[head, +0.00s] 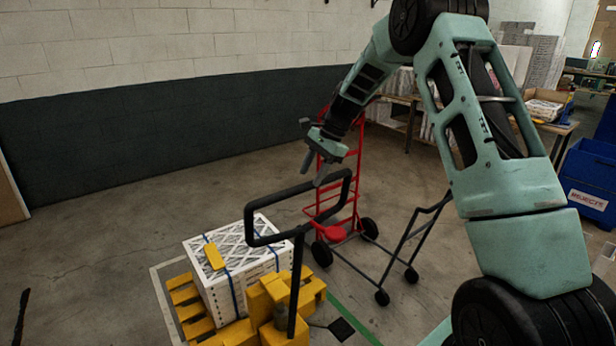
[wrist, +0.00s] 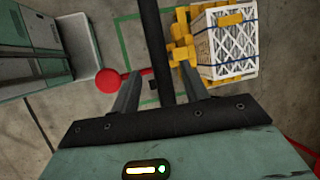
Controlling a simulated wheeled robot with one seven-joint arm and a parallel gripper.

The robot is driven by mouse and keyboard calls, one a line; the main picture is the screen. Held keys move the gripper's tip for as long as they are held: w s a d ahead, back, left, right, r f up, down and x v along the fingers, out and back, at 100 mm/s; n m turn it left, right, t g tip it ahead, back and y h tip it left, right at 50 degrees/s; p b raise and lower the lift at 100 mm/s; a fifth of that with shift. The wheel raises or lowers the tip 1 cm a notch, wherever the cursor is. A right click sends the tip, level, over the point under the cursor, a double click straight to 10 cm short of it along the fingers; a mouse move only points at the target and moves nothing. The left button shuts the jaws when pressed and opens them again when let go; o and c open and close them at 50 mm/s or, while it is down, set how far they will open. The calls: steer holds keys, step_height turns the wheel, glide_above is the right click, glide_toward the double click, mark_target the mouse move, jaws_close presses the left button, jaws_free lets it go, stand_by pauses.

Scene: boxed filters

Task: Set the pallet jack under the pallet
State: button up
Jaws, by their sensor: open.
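The pallet (head: 184,297) shows as yellow blocks and slats under a strapped stack of white boxed filters (head: 222,278), which also shows in the wrist view (wrist: 226,50). The pallet jack has a yellow body (head: 283,300) close against the load's right side and a black looped handle (head: 263,240) rising above it. I cannot tell how far its forks lie under the pallet. My gripper (head: 315,168) is open at the handle's upper right end. In the wrist view a dark handle bar (wrist: 153,45) runs between the open fingers; contact is not clear.
A red hand truck (head: 345,195) stands behind the handle. A dark-framed cart (head: 405,240) stands to the right. A blue bin (head: 588,185) and a table (head: 548,125) are far right. Floor at left is mostly clear, with white and green floor lines around the load.

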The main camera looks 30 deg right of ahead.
mark_target(308, 183)
steer(key=shift+p+x, duration=0.3)
steer(key=shift+x, duration=1.35)
jaws_close()
